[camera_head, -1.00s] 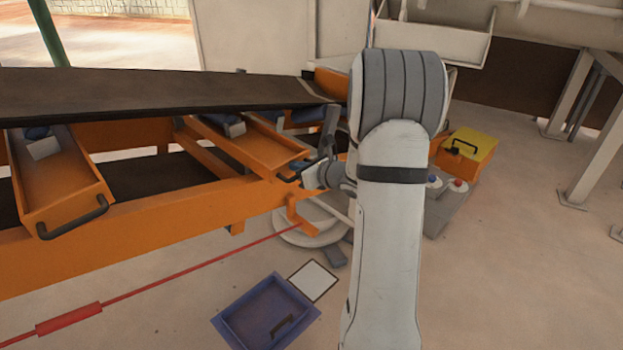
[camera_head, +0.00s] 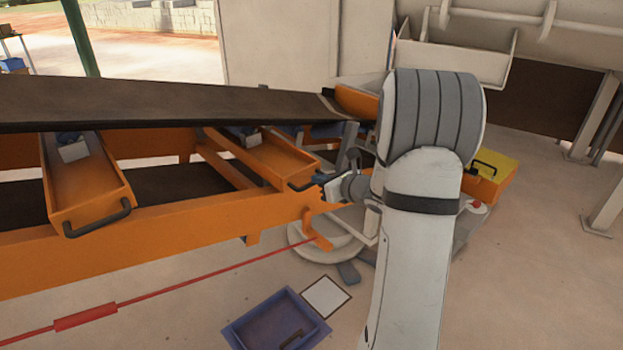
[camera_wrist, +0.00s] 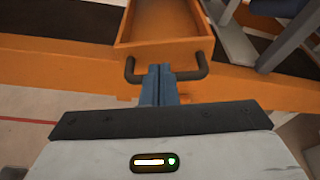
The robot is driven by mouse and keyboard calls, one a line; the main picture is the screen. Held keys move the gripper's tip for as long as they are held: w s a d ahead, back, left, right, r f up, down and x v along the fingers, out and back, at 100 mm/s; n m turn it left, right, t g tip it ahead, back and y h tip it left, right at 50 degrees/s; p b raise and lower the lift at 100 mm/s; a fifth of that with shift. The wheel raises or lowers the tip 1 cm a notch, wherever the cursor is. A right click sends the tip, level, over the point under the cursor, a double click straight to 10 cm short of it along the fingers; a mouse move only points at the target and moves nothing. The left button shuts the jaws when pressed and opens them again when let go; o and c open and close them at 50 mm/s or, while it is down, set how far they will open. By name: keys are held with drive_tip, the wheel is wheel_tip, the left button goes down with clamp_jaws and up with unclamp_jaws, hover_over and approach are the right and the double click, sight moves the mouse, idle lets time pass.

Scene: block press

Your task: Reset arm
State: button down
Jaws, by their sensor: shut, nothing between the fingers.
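My arm reaches forward in the head view, and my gripper (camera_head: 318,180) is beside the front of the right orange drawer (camera_head: 280,158). In the wrist view the narrow blue-grey fingers (camera_wrist: 158,72) are shut together with nothing between them. They overlap the middle of the drawer's dark handle (camera_wrist: 191,75); whether they touch it I cannot tell. The drawer is pulled out below the dark conveyor belt (camera_head: 180,103), and a blue item with a white label shows at its back in the head view.
A second open orange drawer (camera_head: 92,190) is at the left. A blue bin (camera_head: 240,335) and a white square plate (camera_head: 326,297) lie on the floor. A yellow-topped box (camera_head: 497,170) stands right of my arm. A red line crosses the floor in front of the orange frame.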

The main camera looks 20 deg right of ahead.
drive_tip(key=v, duration=0.5)
drive_tip(key=s+a+r+n+g+y+p, duration=0.2)
drive_tip(key=s+a+r+n+g, duration=0.2)
drive_tip(key=s+a+n, duration=0.5)
drive_tip(key=s+a+r+n+g+y+p, duration=0.1)
drive_tip(key=s+a+r+n+g+p, duration=0.3)
drive_tip(key=a+n, duration=0.5)
drive_tip(key=s+r+n+g+h+p, duration=0.3)
drive_tip(key=s+n+h, duration=0.4)
drive_tip(key=s+n, duration=0.7)
drive_tip(key=shift+s+d+r+h, duration=0.25)
drive_tip(key=shift+s+h, duration=0.1)
drive_tip(key=shift+h, duration=0.05)
